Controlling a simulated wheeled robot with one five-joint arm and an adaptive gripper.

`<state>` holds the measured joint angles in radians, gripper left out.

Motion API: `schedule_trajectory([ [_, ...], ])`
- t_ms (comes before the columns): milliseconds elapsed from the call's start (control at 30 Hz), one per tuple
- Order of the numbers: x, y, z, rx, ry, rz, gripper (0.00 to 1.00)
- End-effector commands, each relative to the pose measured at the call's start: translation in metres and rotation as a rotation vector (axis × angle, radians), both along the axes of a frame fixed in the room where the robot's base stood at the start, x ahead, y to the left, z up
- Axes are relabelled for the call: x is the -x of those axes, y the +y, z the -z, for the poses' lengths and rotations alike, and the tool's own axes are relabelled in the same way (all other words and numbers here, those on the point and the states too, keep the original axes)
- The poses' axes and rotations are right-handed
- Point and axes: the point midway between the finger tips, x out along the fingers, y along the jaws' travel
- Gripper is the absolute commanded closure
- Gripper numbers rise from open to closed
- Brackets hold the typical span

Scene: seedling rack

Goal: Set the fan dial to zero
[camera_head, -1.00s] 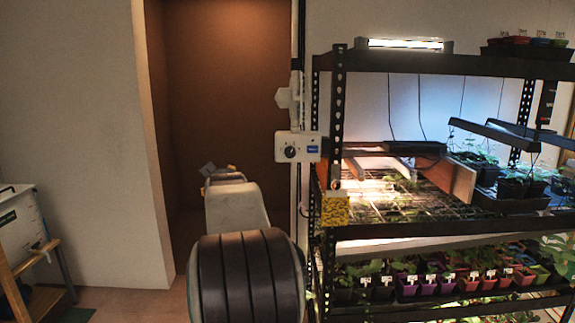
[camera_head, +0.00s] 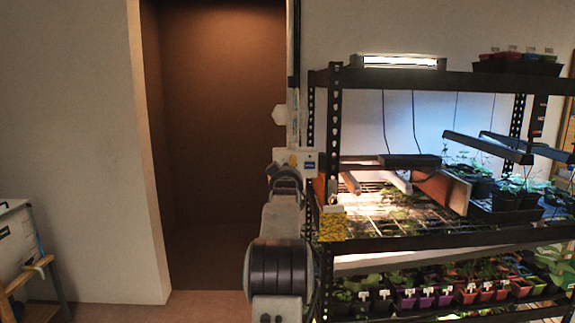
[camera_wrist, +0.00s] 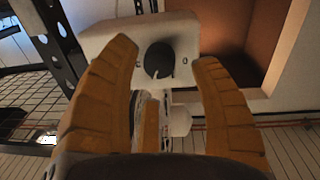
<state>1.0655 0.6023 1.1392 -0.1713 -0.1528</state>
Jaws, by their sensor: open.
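The fan dial is a round dark knob (camera_wrist: 159,60) on a pale control box (camera_wrist: 105,36). In the wrist view the knob shows between and beyond the tips of my gripper (camera_wrist: 165,55). The two orange fingers are apart, with nothing between them that I can see held. In the head view the box (camera_head: 311,163) is mounted on the post left of the rack, with a blue label on its right. My gripper (camera_head: 288,170) is in front of the box's left part there and hides the knob. I cannot tell whether a finger touches the box.
The black seedling rack (camera_head: 331,120) stands close on the right, with plants, pots and lamps. A yellow card (camera_head: 332,226) hangs on its front post. A brown recess (camera_head: 220,130) is open on the left. A small cart (camera_head: 20,250) stands at the far left.

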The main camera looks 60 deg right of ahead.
Motion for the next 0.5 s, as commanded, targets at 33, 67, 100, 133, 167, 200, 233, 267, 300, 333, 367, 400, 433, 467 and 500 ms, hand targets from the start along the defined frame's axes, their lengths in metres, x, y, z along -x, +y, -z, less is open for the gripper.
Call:
schedule_trajectory([
  [33, -0.003, -0.004, -0.003, 0.0, 0.0, -0.001, 0.43],
  [67, -0.004, -0.006, -0.003, -0.001, 0.001, -0.001, 0.43],
  [100, -0.005, -0.008, -0.002, -0.001, 0.001, -0.001, 0.43],
  [133, -0.006, -0.009, -0.002, 0.0, 0.0, -0.001, 0.43],
  [167, -0.006, -0.011, -0.002, 0.0, 0.0, -0.001, 0.43],
  [200, -0.007, -0.012, -0.001, -0.001, 0.001, -0.001, 0.43],
  [233, -0.008, -0.013, -0.001, -0.001, 0.001, -0.001, 0.43],
  [267, -0.008, -0.014, -0.001, -0.001, 0.001, -0.001, 0.43],
  [300, -0.009, -0.015, -0.001, 0.0, 0.0, -0.001, 0.43],
  [333, -0.009, -0.015, -0.001, 0.0, 0.0, -0.001, 0.43],
  [367, -0.009, -0.015, -0.001, 0.0, 0.0, -0.001, 0.43],
  [400, -0.01, -0.016, 0.0, 0.0, 0.0, -0.001, 0.43],
  [433, -0.01, -0.016, 0.0, 0.0, 0.0, -0.001, 0.43],
  [467, -0.01, -0.016, 0.0, 0.0, 0.0, -0.001, 0.43],
  [500, -0.01, -0.016, 0.0, 0.0, 0.0, -0.001, 0.43],
])
